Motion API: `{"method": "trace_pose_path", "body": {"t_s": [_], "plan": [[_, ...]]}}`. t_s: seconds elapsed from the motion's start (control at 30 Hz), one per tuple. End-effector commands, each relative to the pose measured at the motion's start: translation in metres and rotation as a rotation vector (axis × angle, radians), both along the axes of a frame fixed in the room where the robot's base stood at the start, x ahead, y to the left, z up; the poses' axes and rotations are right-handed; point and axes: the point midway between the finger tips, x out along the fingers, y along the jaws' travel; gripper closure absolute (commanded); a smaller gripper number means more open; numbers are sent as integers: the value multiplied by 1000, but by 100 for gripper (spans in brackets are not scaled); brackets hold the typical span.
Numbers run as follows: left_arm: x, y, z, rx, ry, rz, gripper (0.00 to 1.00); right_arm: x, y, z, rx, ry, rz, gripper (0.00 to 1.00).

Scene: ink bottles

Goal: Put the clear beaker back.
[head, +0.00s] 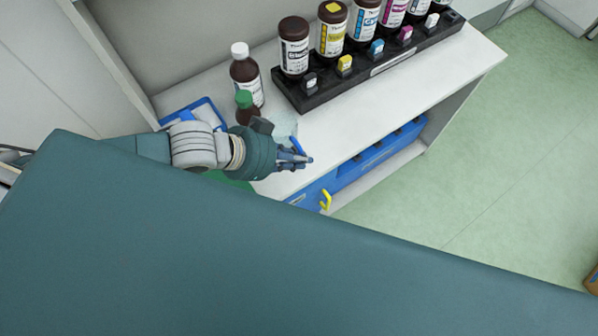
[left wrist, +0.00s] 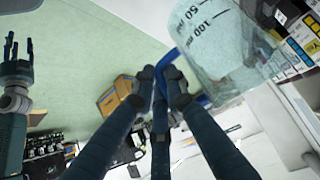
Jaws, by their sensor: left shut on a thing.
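The clear beaker (left wrist: 225,40) fills the upper right of the left wrist view, with dark volume marks and a blue handle (left wrist: 190,88). In the head view the beaker (head: 285,124) shows as a pale see-through shape, partly hidden behind my left gripper (head: 306,161). The left gripper's fingers (left wrist: 162,85) are closed together on the blue handle. The beaker is close to the white counter; I cannot tell whether it touches it. My right gripper (left wrist: 18,60) shows at the left edge of the left wrist view, with its fingers apart and empty.
A black rack (head: 325,90) holds several brown bottles along the counter's back (head: 375,105). A white-capped bottle (head: 246,77) and a green-capped bottle (head: 245,104) stand close behind my left gripper. A blue tray (head: 213,101) lies left of them. Blue bins sit below the counter.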

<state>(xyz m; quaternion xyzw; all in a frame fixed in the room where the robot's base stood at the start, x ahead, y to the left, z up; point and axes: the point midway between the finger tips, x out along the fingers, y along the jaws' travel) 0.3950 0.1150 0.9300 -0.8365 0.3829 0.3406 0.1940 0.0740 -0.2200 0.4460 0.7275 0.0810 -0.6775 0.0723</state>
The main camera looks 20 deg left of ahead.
Motion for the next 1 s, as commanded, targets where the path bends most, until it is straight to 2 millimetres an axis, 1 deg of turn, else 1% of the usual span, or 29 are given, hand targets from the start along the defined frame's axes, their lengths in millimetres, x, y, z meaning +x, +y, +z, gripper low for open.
{"method": "trace_pose_path", "body": {"t_s": [0.03,0.13,0.2,0.3,0.37,0.53,0.63,0.83,0.87,0.9,0.93,1.0], "plan": [[0,0,-12,-1,4,2,100,3,-4,2,-5,-3,1,60],[-1,-1,-31,-1,3,0,100,10,-13,3,-15,-12,1,60],[0,0,-39,-1,1,1,100,16,-19,4,-21,-20,-1,60],[0,0,-46,-1,-2,-1,100,22,-23,5,-25,-30,-3,60],[0,0,-52,0,0,0,100,24,-24,6,-26,-32,-4,60],[0,0,-76,0,1,1,100,23,-23,7,-26,-31,-4,60],[0,-1,-83,0,-1,-1,100,22,-22,8,-23,-30,-4,60],[0,0,-84,0,0,-1,100,17,-12,7,-12,-23,-5,60],[-1,0,-84,0,1,-1,82,16,-10,7,-10,-22,-4,60],[-1,0,-84,0,1,-1,74,16,-8,7,-8,-21,-4,60],[-1,0,-84,0,1,-1,68,15,-7,7,-8,-20,-4,60],[0,0,-84,0,1,-1,68,15,-6,7,-7,-20,-3,60]]}}
